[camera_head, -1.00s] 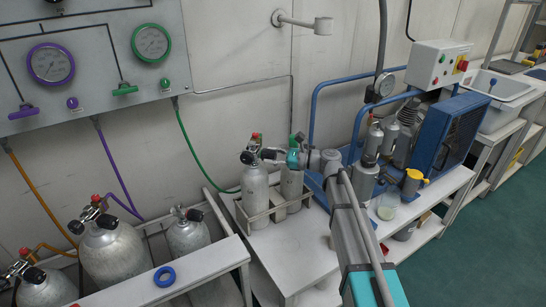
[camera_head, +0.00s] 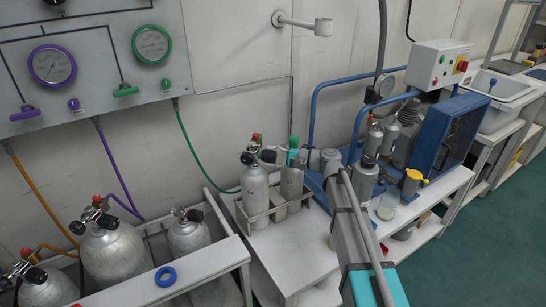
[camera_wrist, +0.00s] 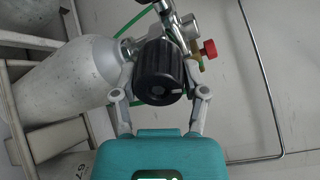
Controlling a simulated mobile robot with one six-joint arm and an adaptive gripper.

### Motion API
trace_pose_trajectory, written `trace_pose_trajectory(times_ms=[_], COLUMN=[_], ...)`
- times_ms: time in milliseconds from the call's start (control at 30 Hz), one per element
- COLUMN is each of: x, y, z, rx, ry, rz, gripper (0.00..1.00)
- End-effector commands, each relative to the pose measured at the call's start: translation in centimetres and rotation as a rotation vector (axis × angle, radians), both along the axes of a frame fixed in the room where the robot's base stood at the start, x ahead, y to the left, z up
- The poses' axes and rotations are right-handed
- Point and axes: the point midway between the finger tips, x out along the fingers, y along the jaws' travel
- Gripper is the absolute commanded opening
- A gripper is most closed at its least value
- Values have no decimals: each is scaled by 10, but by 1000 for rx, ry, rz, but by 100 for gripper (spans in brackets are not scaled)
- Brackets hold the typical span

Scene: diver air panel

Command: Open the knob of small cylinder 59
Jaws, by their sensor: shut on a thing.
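A small grey cylinder (camera_head: 255,188) stands in a rack on the low table, with a valve and a red knob on top. Its black ribbed knob (camera_wrist: 160,72) is in the middle of the wrist view, with the pale cylinder body (camera_wrist: 65,85) to the left and the red knob (camera_wrist: 208,48) to the right. My gripper (camera_wrist: 160,84) is shut on the black knob, one finger on each side. In the head view my teal gripper (camera_head: 292,157) is right of the valve, partly covering the second cylinder (camera_head: 291,182). No number 59 is readable.
The rack (camera_head: 262,217) holds the cylinders close together. Larger cylinders (camera_head: 115,253) with valves stand at the left. A gauge panel (camera_head: 95,50) and green hose (camera_head: 200,160) are behind. A compressor (camera_head: 445,135) stands to the right.

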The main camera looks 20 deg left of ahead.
Motion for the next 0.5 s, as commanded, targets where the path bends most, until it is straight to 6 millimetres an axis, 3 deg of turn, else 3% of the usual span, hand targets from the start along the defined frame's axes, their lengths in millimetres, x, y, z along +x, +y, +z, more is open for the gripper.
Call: trace_pose_trajectory(times_ms=[500], x=[-1], y=[0], z=[1], rx=[38], ry=[-491], rz=[1], gripper=[10])
